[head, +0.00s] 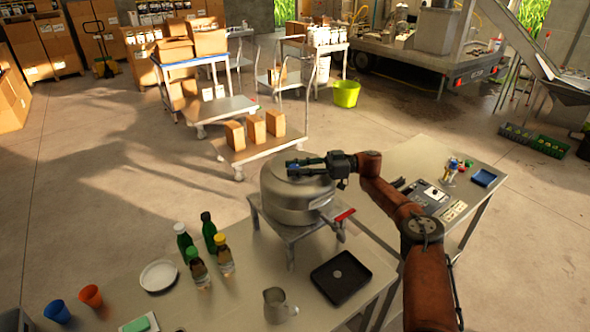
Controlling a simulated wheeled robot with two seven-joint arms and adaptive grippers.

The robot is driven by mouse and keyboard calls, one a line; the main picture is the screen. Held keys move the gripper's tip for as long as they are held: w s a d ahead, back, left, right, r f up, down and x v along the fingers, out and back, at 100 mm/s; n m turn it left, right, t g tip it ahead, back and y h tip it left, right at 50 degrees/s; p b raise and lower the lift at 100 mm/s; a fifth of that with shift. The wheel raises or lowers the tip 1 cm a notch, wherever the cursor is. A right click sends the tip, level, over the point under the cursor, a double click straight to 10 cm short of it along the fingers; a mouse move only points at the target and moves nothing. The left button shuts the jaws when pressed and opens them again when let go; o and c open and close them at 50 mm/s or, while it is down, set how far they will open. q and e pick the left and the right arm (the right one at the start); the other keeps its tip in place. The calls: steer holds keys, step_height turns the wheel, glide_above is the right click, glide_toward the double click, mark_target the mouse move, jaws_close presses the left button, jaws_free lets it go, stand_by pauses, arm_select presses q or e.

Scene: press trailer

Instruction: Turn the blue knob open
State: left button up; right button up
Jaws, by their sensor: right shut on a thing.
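My right gripper (305,167) reaches in from the right over the top of a round steel tank (287,200). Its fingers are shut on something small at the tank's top. The blue knob cannot be made out clearly, as the dark fingers cover that spot; a bluish tint shows between them. The tank stands on a small metal stand (291,234) on the workbench. A red-handled lever (345,214) sticks out at its lower right. My left gripper is not in view.
On the bench (225,305) are several bottles (208,230), a white plate (158,275), a metal jug (277,305), a black tray (340,277) and an orange cup (91,296). A side table (400,160) stands right. A cart with boxes (262,141) stands behind.

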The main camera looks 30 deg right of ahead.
steer(key=shift+r, duration=0.1)
steer(key=o, duration=1.2)
steer(key=shift+c, duration=0.2)
steer(key=shift+o, duration=0.2)
steer(key=v, duration=0.6)
steer(key=shift+d, duration=0.25)
steer(key=shift+s+d, duration=0.3)
steer(key=shift+d, duration=0.2)
